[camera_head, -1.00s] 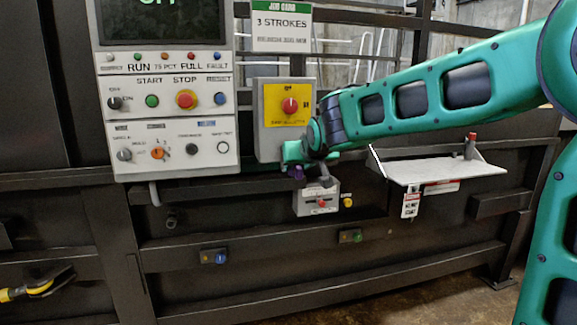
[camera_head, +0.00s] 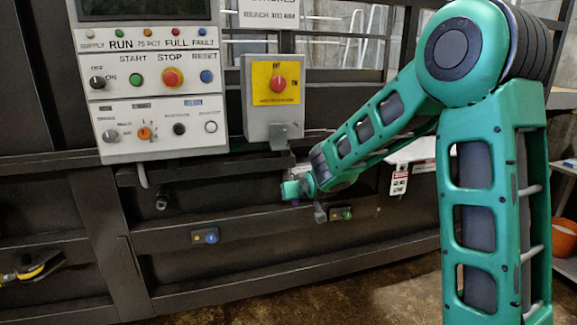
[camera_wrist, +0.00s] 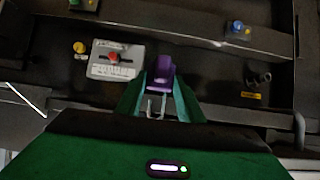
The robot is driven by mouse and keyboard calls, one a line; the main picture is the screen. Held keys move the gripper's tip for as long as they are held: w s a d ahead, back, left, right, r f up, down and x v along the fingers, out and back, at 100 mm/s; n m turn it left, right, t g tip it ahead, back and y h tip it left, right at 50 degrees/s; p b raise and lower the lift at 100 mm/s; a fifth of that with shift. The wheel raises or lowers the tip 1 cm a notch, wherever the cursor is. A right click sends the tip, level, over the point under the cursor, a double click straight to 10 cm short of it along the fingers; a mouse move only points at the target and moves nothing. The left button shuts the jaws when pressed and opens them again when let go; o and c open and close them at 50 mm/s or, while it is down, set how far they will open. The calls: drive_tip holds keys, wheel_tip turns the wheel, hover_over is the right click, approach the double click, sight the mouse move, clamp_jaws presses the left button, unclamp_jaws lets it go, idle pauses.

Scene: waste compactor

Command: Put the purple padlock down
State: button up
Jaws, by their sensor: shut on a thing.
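The purple padlock (camera_wrist: 161,70) is between the fingers of my gripper (camera_wrist: 158,100) in the wrist view, with its purple body beyond the fingertips and its metal shackle between them. In the head view my gripper (camera_head: 291,190) is below the isolator box, in front of the machine's dark front. Only a small trace of purple shows there, and the arm hides most of the padlock. My gripper is shut on the padlock and holds it in the air.
The grey isolator box (camera_head: 273,122) with a red knob on yellow hangs above my gripper. The control panel (camera_head: 155,95) is to its left. A small white box with a red knob (camera_wrist: 114,61) is near the padlock in the wrist view. An orange container (camera_head: 565,238) stands at the right.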

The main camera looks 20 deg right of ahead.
drive_tip(key=s+f, duration=0.2)
drive_tip(key=f, duration=0.8)
drive_tip(key=s+d+f, duration=0.1)
drive_tip(key=s+f, duration=0.2)
drive_tip(key=f, duration=0.7)
drive_tip(key=shift+d+f, duration=0.15)
drive_tip(key=shift+f, duration=0.05)
drive_tip(key=shift+s, duration=0.1)
